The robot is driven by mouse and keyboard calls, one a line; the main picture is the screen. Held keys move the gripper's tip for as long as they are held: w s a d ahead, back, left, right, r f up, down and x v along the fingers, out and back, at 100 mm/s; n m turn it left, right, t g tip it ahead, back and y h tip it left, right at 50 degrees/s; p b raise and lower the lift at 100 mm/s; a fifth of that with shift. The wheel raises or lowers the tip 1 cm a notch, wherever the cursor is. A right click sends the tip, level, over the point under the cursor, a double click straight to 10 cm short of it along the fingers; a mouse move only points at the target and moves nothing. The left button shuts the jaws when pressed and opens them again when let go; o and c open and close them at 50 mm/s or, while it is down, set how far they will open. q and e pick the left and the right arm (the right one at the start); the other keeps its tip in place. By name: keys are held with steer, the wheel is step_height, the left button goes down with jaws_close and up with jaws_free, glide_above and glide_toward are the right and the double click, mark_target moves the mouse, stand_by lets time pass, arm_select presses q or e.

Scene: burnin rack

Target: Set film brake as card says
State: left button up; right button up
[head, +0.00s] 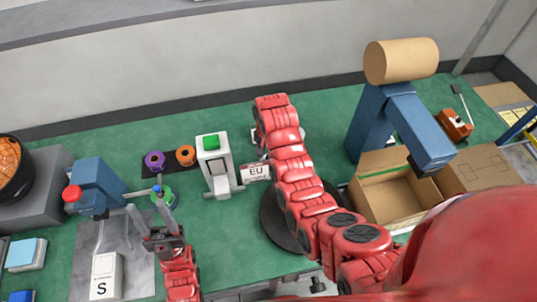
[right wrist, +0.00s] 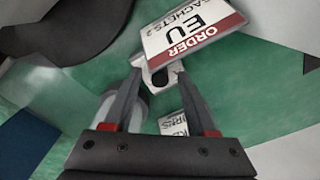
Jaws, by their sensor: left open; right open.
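The order card (head: 256,172) reads "EU" and stands beside a white device with a green top. In the right wrist view it (right wrist: 190,32) reads "ORDER EU", with "SACHETS" partly legible. My right gripper (right wrist: 157,72) is open, its fingers just below the card, with a pale grey part between the tips. In the head view my right arm mostly hides that gripper. My left gripper (head: 163,232) is open, close to a green ring with a blue centre (head: 163,197) by a blue machine (head: 97,184). I cannot tell which part is the film brake.
A tan roll (head: 401,61) tops a blue stand (head: 367,125), with an open carton (head: 385,205) below. An orange lever box (head: 455,125) is far right. The white device (head: 214,155), purple ring (head: 154,160) and orange ring (head: 185,155) stand mid-bench. A card marked S (head: 105,277) lies front left.

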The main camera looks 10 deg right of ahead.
step_height(320, 180, up, 17)
steer(key=p, duration=1.3)
steer(key=shift+r, duration=0.15)
